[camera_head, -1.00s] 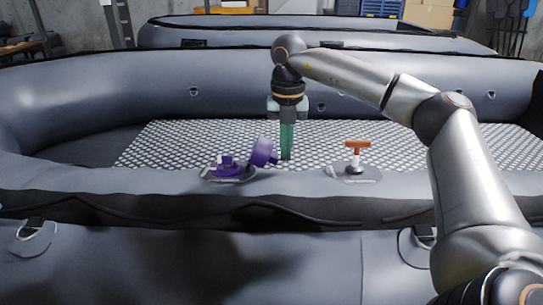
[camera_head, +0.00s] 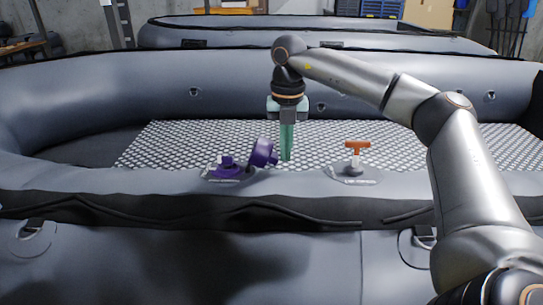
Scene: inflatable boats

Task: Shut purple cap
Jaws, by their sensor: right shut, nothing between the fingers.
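The purple cap (camera_head: 263,154) stands tilted up on its edge, to the right of its purple valve base (camera_head: 226,168) on the boat's near tube. The cap is open and off the base's top. My right gripper (camera_head: 287,158) points straight down with its green fingers shut and empty, just right of the cap. A small gap seems to show between the fingers and the cap; contact cannot be told for sure. My left gripper is not in view.
An orange T-shaped handle (camera_head: 357,147) on a white stem stands on the tube to the right. The grey inflatable boat (camera_head: 130,185) has a patterned floor (camera_head: 420,140) behind the valve. A second boat (camera_head: 310,36) lies behind.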

